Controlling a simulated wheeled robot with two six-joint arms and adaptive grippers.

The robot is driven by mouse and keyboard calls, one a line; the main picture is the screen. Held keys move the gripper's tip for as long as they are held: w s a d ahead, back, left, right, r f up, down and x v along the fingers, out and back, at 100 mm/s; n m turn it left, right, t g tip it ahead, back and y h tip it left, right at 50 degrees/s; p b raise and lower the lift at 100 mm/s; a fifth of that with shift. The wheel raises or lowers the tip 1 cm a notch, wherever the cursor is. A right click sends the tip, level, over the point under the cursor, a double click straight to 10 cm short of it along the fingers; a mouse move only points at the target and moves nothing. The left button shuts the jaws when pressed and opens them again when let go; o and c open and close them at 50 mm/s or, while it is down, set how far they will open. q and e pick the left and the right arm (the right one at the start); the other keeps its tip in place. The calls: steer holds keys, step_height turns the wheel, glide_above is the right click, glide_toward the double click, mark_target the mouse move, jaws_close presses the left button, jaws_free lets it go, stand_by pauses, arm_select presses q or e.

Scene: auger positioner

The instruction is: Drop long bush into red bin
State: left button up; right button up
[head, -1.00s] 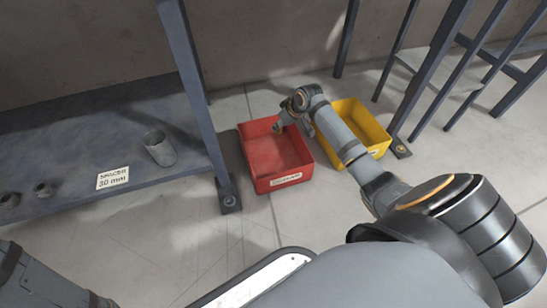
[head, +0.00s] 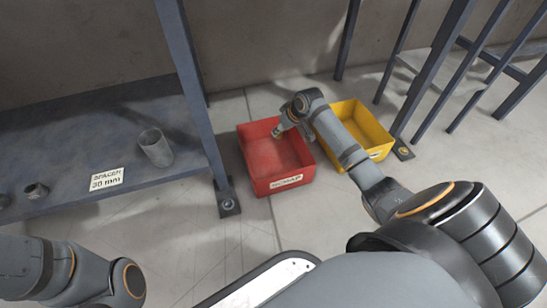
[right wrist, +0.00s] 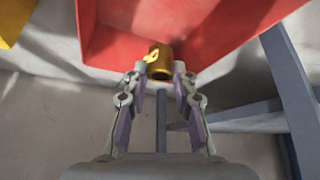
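The red bin (head: 250,160) stands on the floor at the middle of the head view, with a white label on its front. My right arm reaches over its back right side, and my right gripper (head: 278,130) is small there. In the right wrist view, my right gripper (right wrist: 165,72) is shut on a brass-coloured bush (right wrist: 160,67) at its fingertips. The bush shows against the red bin's wall (right wrist: 110,40). My left arm shows at the lower left of the head view; its gripper is out of view.
A yellow bin (head: 373,124) stands right of the red bin, partly behind my right arm. A blue-grey shelf (head: 90,140) at left carries a grey tube (head: 155,148), small nuts (head: 36,190) and a spacer label (head: 107,179). Metal legs flank the bins.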

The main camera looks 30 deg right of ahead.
steer(key=o, duration=0.5)
steer(key=v, duration=1.2)
